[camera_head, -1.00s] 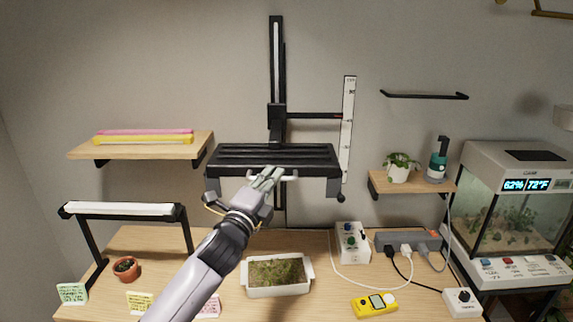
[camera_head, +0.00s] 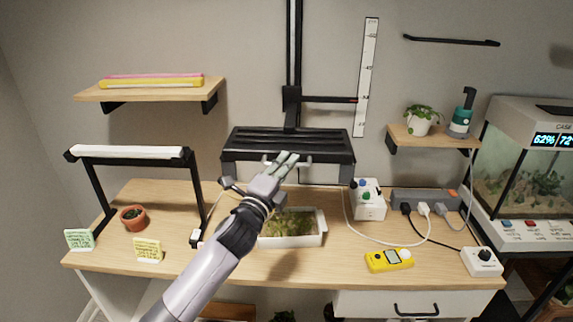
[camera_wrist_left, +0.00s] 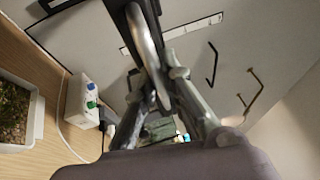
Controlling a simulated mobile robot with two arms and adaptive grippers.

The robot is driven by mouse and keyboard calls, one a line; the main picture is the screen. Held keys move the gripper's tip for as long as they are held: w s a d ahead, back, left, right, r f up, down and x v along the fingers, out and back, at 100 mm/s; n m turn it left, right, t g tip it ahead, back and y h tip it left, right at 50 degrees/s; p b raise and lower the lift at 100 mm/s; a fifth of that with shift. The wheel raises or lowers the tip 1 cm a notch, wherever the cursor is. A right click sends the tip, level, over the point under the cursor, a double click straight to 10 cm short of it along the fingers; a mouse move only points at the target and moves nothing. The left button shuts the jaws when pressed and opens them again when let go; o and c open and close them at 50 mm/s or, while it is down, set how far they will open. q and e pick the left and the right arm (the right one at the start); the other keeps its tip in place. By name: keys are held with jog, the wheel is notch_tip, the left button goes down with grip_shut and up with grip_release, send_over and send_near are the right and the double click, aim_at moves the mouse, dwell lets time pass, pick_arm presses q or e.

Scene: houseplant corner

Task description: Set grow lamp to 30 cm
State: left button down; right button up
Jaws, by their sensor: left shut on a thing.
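The grow lamp (camera_head: 245,141), a wide black ribbed fixture, hangs on a black vertical rail (camera_head: 294,40) above a white seedling tray (camera_head: 320,228). My left gripper (camera_head: 283,162) is shut on the pale handle (camera_head: 307,162) at the lamp's front edge. In the left wrist view the grey handle bar (camera_wrist_left: 147,45) runs between the fingers. A thin black pointer arm (camera_head: 325,99) with a red tip reaches from the lamp's carriage to a white scale (camera_head: 368,70), in its lower part. The scale's figures are too small to read surely. My right gripper is not in view.
A white control box (camera_head: 368,205), a power strip (camera_head: 425,199) with cables, and a yellow meter (camera_head: 389,260) stand right of the tray. A second, small lamp (camera_head: 130,152) stands left. A terrarium (camera_head: 540,165) is at far right. My left arm covers the desk's middle.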

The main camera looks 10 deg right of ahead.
pick_arm(q)
jog(key=c, duration=1.7)
grip_release()
jog(key=v, duration=1.2)
jog(key=shift+a, duration=0.1)
